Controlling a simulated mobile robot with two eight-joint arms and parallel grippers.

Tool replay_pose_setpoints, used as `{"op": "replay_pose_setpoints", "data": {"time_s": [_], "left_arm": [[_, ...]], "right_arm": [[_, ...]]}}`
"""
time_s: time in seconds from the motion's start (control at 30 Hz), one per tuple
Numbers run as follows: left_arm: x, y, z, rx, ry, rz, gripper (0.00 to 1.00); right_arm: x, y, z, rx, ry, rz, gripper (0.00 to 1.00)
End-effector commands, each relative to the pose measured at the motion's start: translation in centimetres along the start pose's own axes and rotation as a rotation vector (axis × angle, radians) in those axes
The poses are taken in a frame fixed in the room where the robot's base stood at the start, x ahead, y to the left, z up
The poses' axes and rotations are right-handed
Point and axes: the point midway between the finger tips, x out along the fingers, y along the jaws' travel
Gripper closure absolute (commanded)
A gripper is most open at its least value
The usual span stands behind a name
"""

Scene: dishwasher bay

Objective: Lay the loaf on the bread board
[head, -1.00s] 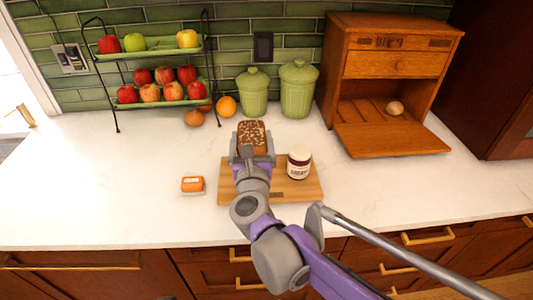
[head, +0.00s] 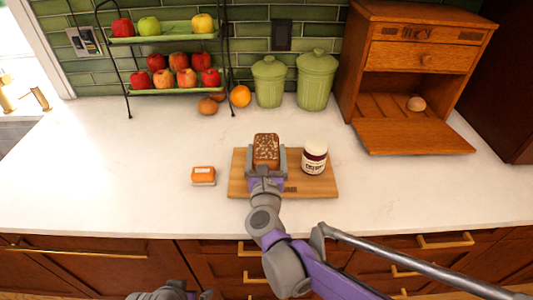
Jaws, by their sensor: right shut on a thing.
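The brown loaf with a pale speckled top (head: 266,147) is held between the fingers of my right gripper (head: 266,162). It is at the left half of the wooden bread board (head: 315,186), its far end showing past the board's back edge. I cannot tell whether its underside touches the board or is just above it. My right gripper hides the loaf's near end and part of the board. A grey and purple piece of my left arm shows at the bottom edge; its fingers do not show.
An orange and white packet (head: 203,176) lies left of the board. Green canisters (head: 316,80), a fruit rack (head: 165,90) and an open wooden bread box (head: 415,137) stand behind.

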Motion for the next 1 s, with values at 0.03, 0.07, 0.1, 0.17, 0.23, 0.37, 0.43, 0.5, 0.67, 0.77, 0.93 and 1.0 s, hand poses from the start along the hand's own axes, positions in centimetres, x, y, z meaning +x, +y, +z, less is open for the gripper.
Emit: {"op": "replay_pose_setpoints", "data": {"time_s": [0.03, 0.07, 0.1, 0.17, 0.23, 0.37, 0.43, 0.5, 0.67, 0.77, 0.93, 1.0], "left_arm": [[0.0, 0.0, 0.0, 0.0, 0.0, 0.0, 0.0], [0.0, 0.0, 0.0, 0.0, 0.0, 0.0, 0.0], [0.0, 0.0, 0.0, 0.0, 0.0, 0.0, 0.0], [0.0, 0.0, 0.0, 0.0, 0.0, 0.0, 0.0], [0.0, 0.0, 0.0, 0.0, 0.0, 0.0, 0.0], [0.2, 0.0, 0.1, 0.0, -0.001, 0.0, 0.0], [0.1, 0.0, 0.1, 0.0, -0.001, 0.0, 0.0], [0.1, 0.0, 0.1, 0.0, -0.001, 0.0, 0.0], [0.0, 0.0, 0.0, 0.0, 0.0, 0.0, 0.0], [0.0, 0.0, 0.0, 0.0, 0.0, 0.0, 0.0], [0.1, 0.0, 0.0, 0.0, 0.0, 0.0, 0.0], [0.1, 0.0, 0.0, 0.0, 0.0, 0.0, 0.0]], "right_arm": [[0.0, 0.0, 0.0, -0.001, 0.0, 0.0, 0.86], [0.0, 0.0, 0.0, -0.001, 0.0, 0.0, 0.86], [0.0, 0.0, 0.0, -0.001, -0.001, 0.0, 0.86], [0.0, 0.0, 0.0, -0.001, -0.001, 0.0, 0.86], [0.0, 0.0, 0.0, -0.001, 0.0, 0.0, 0.86], [0.0, 0.0, -0.3, 0.0, 0.0, 0.0, 0.04], [0.0, 0.0, -0.3, 0.0, 0.0, 0.0, 0.0], [0.0, 0.0, -0.3, 0.0, 0.0, 0.0, 0.0], [0.0, 0.0, 0.0, 0.0, 0.0, 0.0, 0.0], [-0.7, 0.0, 0.1, -0.001, 0.0, 0.001, 0.0], [-4.0, 0.1, 0.0, 0.001, 0.0, 0.003, 0.0], [-5.6, 0.1, 0.0, 0.0, 0.0, 0.004, 0.0]]}}
